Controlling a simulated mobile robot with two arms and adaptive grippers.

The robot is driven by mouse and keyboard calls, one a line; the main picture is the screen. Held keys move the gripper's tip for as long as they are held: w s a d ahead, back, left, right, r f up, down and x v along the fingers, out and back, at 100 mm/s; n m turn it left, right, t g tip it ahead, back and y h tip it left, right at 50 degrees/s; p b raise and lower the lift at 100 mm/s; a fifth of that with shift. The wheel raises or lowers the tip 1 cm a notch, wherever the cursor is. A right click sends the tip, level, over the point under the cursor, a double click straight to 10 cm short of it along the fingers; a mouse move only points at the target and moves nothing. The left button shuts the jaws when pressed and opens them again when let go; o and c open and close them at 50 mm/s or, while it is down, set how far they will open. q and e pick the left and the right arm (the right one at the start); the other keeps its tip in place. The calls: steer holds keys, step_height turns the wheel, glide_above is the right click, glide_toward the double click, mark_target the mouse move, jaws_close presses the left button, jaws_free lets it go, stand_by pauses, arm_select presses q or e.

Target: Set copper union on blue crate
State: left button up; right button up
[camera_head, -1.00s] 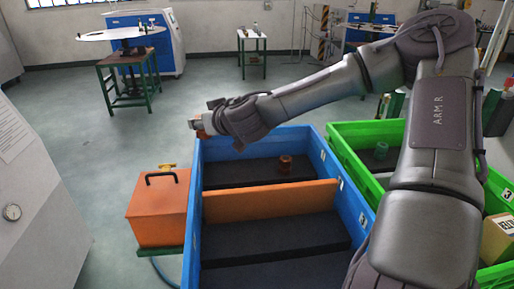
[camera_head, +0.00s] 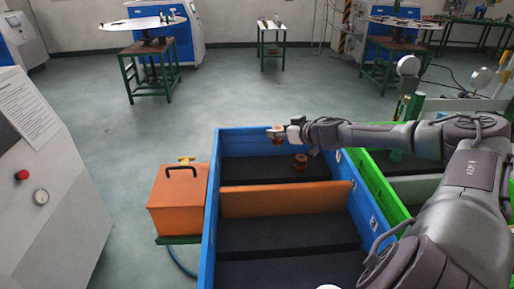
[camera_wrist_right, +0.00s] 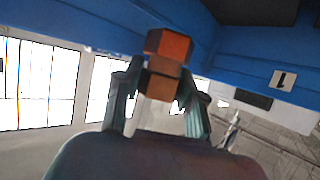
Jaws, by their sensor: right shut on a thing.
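My right gripper (camera_head: 283,134) reaches in from the right and is over the far compartment of the blue crate (camera_head: 211,225), near its far wall. It is shut on a copper union (camera_head: 276,140). In the right wrist view the copper union (camera_wrist_right: 168,48) sits between the two fingers (camera_wrist_right: 163,98), its hexagonal end pointing outward in front of the blue crate wall (camera_wrist_right: 60,22). Whether it touches the crate cannot be told. Another copper-coloured fitting (camera_head: 300,162) stands on the dark floor of the far compartment. My left gripper is out of view.
An orange divider (camera_head: 285,200) splits the blue crate. A green crate (camera_head: 377,189) stands against its right side. An orange box (camera_head: 178,205) with a black handle is on the left, beside a grey cabinet (camera_head: 50,190).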

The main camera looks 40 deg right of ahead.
steer(key=a+p, duration=0.1)
steer(key=w+p, duration=0.1)
steer(key=p, duration=0.1)
steer(key=shift+a+r, duration=0.15)
steer(key=shift+a, duration=0.2)
steer(key=w+a+f, duration=0.2)
steer(key=w+a+f+p, duration=0.1)
steer(key=w+a+f, duration=0.1)
steer(key=a+f, duration=0.1)
steer(key=shift+a, duration=0.2)
step_height(320, 180, down, 3)
steer(key=shift+s+f, duration=0.1)
steer(key=shift+f, duration=0.5)
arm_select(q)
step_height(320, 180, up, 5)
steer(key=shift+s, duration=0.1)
arm_select(e)
steer(key=shift+f+b, duration=0.15)
steer(key=shift+b, duration=0.2)
steer(key=o, duration=1.2)
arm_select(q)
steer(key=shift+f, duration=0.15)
